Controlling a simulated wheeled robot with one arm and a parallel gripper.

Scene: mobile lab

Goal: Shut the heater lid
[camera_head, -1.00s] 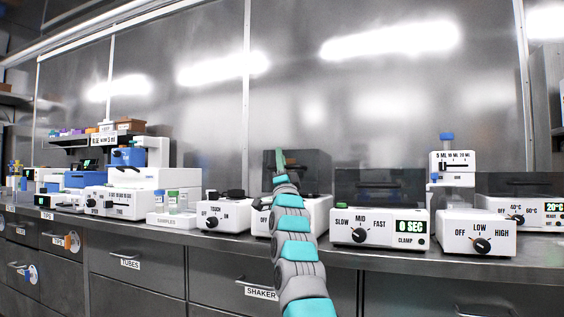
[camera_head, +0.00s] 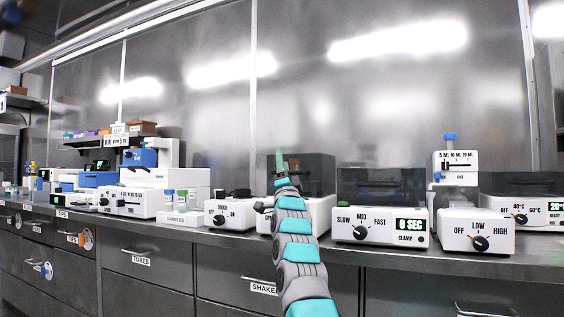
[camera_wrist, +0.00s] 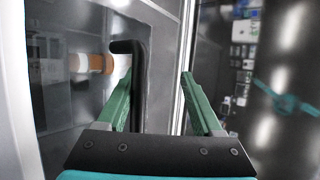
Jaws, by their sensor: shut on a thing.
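A white device (camera_head: 322,208) with a dark see-through lid (camera_head: 318,170) stands on the bench behind my arm. The lid looks raised, and my arm hides much of the device front and its label. My gripper (camera_head: 281,160) reaches to the lid's left part. In the wrist view, the green fingers of my gripper (camera_wrist: 160,105) are on either side of a black bent handle (camera_wrist: 139,85), which lies closer to the left finger. The gripper is shut on this handle. A clear panel (camera_wrist: 70,110) fills the left of the wrist view.
A white device with a SLOW-MID-FAST dial (camera_head: 379,227) and a dark lid stands close on the right. A device marked 40°C and 60°C (camera_head: 525,212) is at far right. A small knobbed device (camera_head: 229,213) stands close on the left.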

